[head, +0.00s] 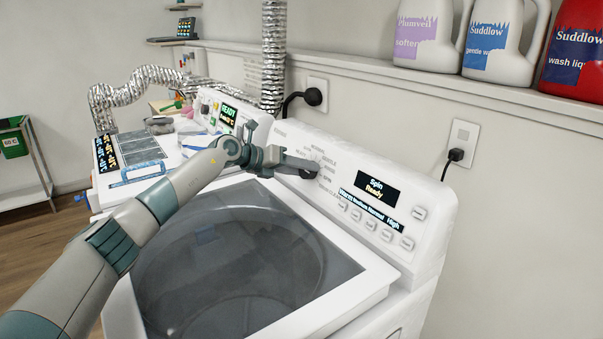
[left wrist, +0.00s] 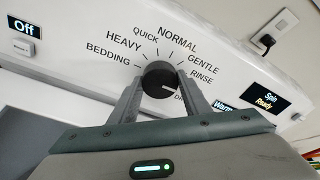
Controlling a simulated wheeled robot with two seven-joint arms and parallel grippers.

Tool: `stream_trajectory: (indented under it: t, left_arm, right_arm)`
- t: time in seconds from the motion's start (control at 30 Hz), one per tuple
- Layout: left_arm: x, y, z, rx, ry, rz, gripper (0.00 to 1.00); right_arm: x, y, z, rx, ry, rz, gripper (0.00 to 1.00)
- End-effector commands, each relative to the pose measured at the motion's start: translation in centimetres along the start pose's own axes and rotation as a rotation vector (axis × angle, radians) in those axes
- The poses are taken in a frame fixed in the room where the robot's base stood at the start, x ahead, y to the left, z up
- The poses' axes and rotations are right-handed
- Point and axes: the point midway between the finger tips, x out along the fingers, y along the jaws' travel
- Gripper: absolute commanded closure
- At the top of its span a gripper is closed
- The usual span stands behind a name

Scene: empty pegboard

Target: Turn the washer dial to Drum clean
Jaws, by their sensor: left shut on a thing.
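The washer (head: 425,195) has a white control panel with a round black dial (left wrist: 160,74). In the left wrist view, labels such as Bedding, Heavy, Quick, Normal, Gentle and Rinse ring the dial. A pale mark on the dial's face points right, below Rinse. The washer display (head: 376,189) reads "Spin Ready", and it also shows in the left wrist view (left wrist: 266,98). My left gripper (head: 313,168) is shut on the dial, one finger on each side. The gripper hides the lower labels in the left wrist view. My right gripper is not in view.
The washer's dark glass lid (head: 240,260) is closed below my left arm. A second machine with a "READY" display (head: 229,114) stands beyond. A shelf (head: 450,75) with detergent bottles (head: 497,40) runs along the wall. A silver duct (head: 274,55) rises behind.

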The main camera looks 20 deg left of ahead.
Motion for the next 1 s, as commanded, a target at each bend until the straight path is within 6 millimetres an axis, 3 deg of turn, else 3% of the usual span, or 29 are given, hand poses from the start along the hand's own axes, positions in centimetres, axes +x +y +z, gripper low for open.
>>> stream_trajectory:
  t: [0.47,1.0]
  left_arm:
    - [0.1,0.1,-0.3,0.398,0.003,0.056,0.79]
    - [0.1,0.0,-0.3,0.524,0.006,0.072,0.79]
  right_arm:
    - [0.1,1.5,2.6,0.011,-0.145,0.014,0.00]
    - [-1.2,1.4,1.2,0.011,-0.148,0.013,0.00]
